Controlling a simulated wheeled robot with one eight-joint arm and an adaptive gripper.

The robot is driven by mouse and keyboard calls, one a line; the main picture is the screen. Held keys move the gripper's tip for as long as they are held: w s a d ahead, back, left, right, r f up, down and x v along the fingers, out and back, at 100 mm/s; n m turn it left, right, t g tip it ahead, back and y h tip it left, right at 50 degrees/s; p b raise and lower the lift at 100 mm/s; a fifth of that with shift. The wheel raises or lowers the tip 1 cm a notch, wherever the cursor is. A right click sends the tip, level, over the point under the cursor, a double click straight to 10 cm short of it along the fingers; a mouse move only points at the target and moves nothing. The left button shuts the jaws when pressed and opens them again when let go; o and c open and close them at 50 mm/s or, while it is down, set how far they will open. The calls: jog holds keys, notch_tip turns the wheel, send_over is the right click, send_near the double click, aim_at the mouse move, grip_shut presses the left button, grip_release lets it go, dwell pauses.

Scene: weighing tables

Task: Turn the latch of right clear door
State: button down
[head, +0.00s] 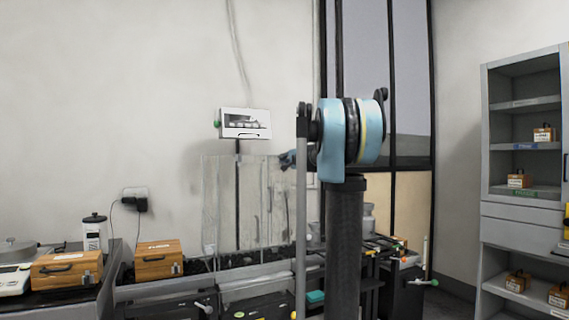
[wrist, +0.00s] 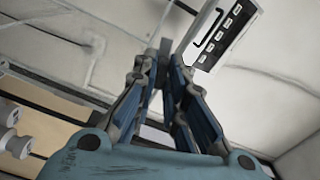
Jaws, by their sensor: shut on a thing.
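The clear doors stand in the middle of the head view; the right clear door (head: 262,205) is partly hidden by my arm. My gripper (head: 288,159) is at the upper right corner of that door, small and partly covered by my own arm. In the wrist view my gripper (wrist: 163,62) has its two blue-grey fingers close together. A narrow grey piece, seemingly the latch (wrist: 166,46), shows between the fingertips, and the fingers are shut on it. Its turn angle cannot be told.
A white display (head: 245,124) hangs above the doors, and it shows close beside the fingers in the wrist view (wrist: 222,36). Wooden boxes (head: 158,260) and a scale (head: 15,275) stand at left. A grey shelf (head: 522,210) stands at right.

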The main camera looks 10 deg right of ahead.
jog(key=shift+f+n, duration=0.1)
jog(key=shift+n, duration=7.3)
jog(key=c, duration=1.7)
grip_release()
jog(key=shift+w, duration=0.1)
jog(key=shift+o, duration=0.3)
jog(key=v, duration=1.2)
